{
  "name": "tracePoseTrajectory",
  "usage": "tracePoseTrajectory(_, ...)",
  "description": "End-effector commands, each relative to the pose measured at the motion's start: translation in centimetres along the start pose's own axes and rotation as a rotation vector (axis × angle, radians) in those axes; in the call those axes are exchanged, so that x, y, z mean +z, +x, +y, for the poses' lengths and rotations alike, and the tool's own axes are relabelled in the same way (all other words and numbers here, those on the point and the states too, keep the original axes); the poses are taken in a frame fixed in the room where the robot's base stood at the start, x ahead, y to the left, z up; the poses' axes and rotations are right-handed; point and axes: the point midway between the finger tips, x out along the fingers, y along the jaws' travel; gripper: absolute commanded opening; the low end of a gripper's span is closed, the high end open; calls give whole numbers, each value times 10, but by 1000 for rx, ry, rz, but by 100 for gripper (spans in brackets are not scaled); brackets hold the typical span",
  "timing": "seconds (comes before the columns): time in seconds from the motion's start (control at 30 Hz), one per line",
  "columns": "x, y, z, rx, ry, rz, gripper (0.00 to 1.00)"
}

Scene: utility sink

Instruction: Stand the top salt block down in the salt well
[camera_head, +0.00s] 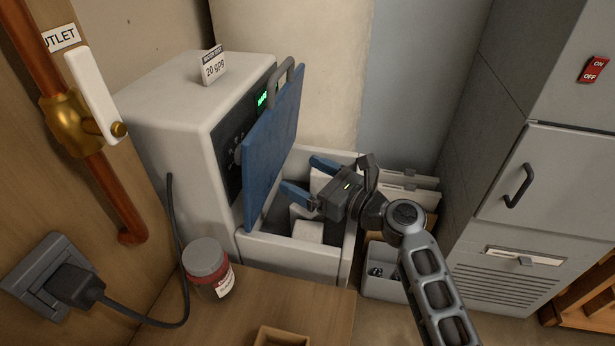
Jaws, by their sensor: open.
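The salt well (290,250) is the open white bin at the front of the white water softener, with its blue lid (272,135) raised. Pale salt blocks show inside it: one low near the front (308,231) and another pale one higher up (319,181), partly behind my gripper. Which of them is the top block I cannot tell for sure. My gripper (303,177) reaches over the well from the right with its blue fingers apart. The higher pale block shows beyond and between the fingers; I see no clear contact. My gripper's body hides part of the well.
The softener (180,110) stands left of the well with a "20 gpg" card (213,68) on top. A red-labelled jar (208,268) sits on the wooden counter (265,305) in front. A grey bin (385,280) is to the right, before a grey cabinet (540,180).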

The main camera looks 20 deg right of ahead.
Motion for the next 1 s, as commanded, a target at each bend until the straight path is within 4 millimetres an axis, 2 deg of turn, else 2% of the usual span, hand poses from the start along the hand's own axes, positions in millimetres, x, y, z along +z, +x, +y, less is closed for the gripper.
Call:
tracePoseTrajectory(0.1,14,-1,0,0,-1,-1,96)
tracePoseTrajectory(0.17,8,-14,0,-2,0,1,96)
tracePoseTrajectory(0.4,8,-66,-1,-4,1,1,96)
tracePoseTrajectory(0.6,8,-101,0,-3,0,0,96)
tracePoseTrajectory(0.8,9,-118,0,0,-1,0,96)
tracePoseTrajectory(1.0,10,-120,0,1,-1,0,96)
